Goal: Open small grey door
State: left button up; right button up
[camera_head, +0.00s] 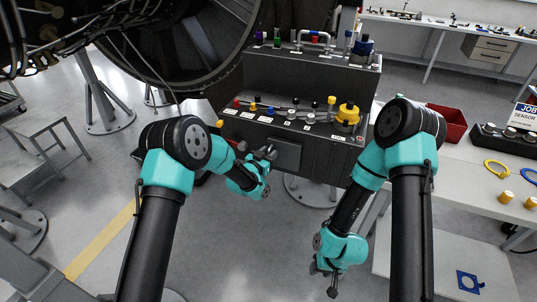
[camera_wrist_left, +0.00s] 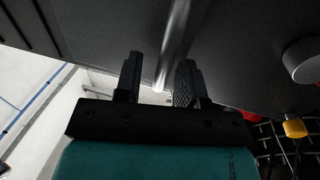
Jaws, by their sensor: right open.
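A small grey door (camera_head: 287,155) is set in the front face of the dark grey box. My left gripper (camera_head: 266,153) is in front of it at its left side. In the left wrist view, a shiny metal bar (camera_wrist_left: 175,45), apparently a handle, runs down between the two fingers of my left gripper (camera_wrist_left: 158,82). The fingers are apart; a gap shows between the left finger and the bar, and I cannot tell whether the right finger touches it. The door looks flush with the box. My right gripper (camera_head: 327,286) is open and empty, low over the floor.
The dark box (camera_head: 330,160) carries a row of coloured caps and a yellow knob (camera_head: 347,114) on top. A large engine casing (camera_head: 170,50) is at upper left. A white workbench (camera_head: 480,180) with a red bin (camera_head: 447,122) is at right. Floor below is clear.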

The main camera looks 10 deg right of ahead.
pick_arm(q)
grip_shut()
dwell(0.3)
jog(key=shift+s+d, duration=0.1)
dwell(0.4)
